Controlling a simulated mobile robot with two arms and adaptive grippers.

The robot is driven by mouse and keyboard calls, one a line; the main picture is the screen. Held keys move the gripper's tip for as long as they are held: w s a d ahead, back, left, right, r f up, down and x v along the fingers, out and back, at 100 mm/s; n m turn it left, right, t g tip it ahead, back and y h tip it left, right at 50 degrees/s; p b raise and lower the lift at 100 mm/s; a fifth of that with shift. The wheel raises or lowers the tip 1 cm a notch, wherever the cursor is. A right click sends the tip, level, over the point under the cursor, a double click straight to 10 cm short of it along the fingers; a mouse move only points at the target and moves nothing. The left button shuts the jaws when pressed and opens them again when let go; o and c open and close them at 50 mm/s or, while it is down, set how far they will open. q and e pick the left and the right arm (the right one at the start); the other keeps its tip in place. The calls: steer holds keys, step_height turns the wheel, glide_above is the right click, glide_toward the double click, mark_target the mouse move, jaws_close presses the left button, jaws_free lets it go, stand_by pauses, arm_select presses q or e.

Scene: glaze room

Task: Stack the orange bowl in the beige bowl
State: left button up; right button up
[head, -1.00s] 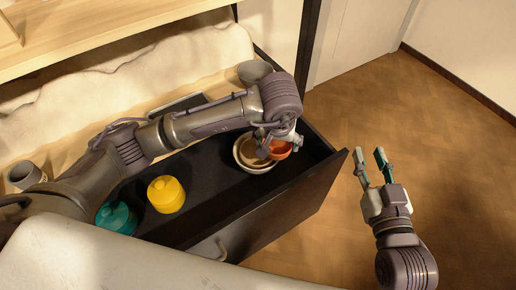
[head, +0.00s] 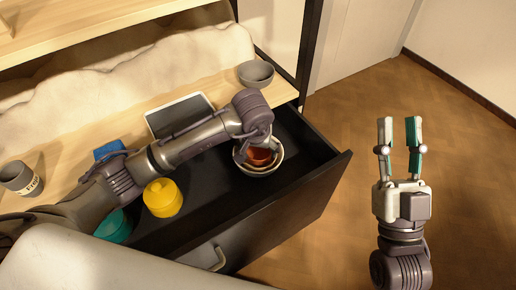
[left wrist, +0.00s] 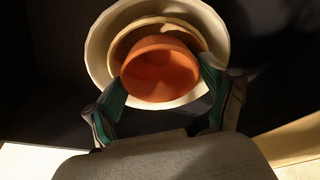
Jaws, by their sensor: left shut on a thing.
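The orange bowl (head: 260,158) is between the fingers of my left gripper (head: 257,148), which is shut on it. In the left wrist view the orange bowl (left wrist: 160,72) shows inside the outline of the pale beige bowl (left wrist: 97,50), with a tan ring around it. I cannot tell whether that ring is a second bowl, or whether the orange bowl touches what is under it. The beige bowl (head: 262,173) is in the open drawer, partly hidden by my left gripper. My right gripper (head: 399,122) is open and empty, over the floor at the right.
The dark drawer (head: 215,190) also holds a yellow lidded jar (head: 163,198) and a teal jar (head: 112,227). On the wooden top above it are a grey bowl (head: 256,74), a tablet (head: 180,113), a blue object (head: 110,149) and a labelled cup (head: 20,178).

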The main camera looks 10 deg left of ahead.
arm_select(q)
steer(key=o, duration=1.2)
arm_select(e)
steer(key=shift+r, duration=0.1)
arm_select(q)
steer(key=shift+r, duration=0.4)
steer(key=p+v, duration=0.3)
steer(key=v, duration=0.8)
steer(key=shift+s+r, duration=0.1)
steer(key=shift+s, duration=0.05)
arm_select(e)
step_height(320, 180, down, 13)
steer(key=w+d+g+h, duration=0.1)
steer(key=w+g+h, duration=0.2)
steer(key=g, duration=0.5)
steer(key=shift+g, duration=0.4)
steer(key=shift+s+d, duration=0.1)
